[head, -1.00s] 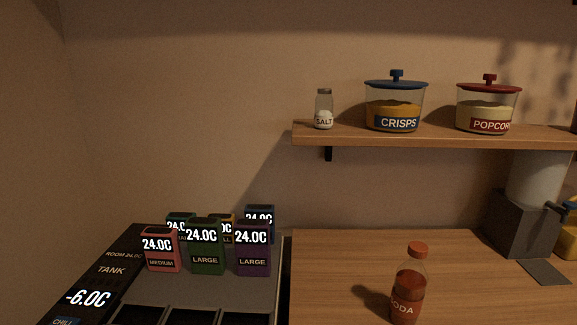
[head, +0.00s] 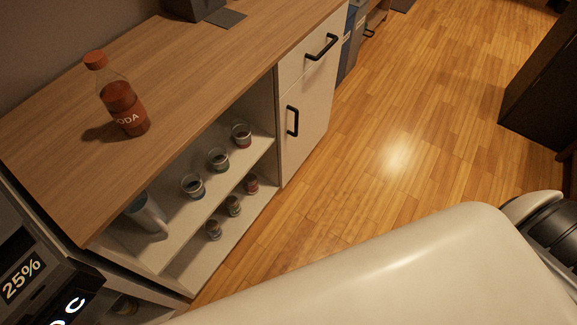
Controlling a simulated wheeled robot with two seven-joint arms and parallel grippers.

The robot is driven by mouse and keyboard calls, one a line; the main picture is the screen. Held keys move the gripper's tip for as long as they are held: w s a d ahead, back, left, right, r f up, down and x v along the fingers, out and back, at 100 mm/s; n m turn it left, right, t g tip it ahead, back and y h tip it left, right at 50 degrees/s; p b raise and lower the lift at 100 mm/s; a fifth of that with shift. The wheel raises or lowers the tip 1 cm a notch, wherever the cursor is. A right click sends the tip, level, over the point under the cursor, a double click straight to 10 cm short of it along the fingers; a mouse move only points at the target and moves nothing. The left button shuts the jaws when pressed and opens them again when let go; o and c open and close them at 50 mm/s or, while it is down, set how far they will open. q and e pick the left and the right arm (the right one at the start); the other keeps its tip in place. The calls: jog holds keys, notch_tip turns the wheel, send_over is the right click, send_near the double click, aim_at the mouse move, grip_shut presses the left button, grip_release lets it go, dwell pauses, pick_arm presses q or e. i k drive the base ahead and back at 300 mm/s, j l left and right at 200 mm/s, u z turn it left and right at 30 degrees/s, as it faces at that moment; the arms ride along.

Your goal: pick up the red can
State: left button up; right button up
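I cannot make out a thing that is clearly a red can. A small dark reddish container (head: 252,184) stands at the right end of the lower shelf; it is too small to tell what it is. A soda bottle (head: 124,108) with red-brown drink and an orange-red cap stands upright on the wooden counter. Neither of my grippers shows.
The wooden counter (head: 190,75) has open shelves below with several cups (head: 218,160) and a white pitcher-like vessel (head: 146,213). A cabinet door with a black handle (head: 292,121) is to the right. The wooden floor (head: 410,130) beyond is clear.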

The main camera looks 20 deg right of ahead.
aim_at(251, 180)
jog(key=z, duration=0.3)
jog(key=i+l+u, duration=0.2)
jog(key=l+u, duration=0.15)
jog(key=i+l+u, duration=0.1)
jog(key=l+u, duration=0.2)
jog(key=i+l+u, duration=0.1)
jog(key=l+u, duration=0.6)
jog(key=l, duration=0.2)
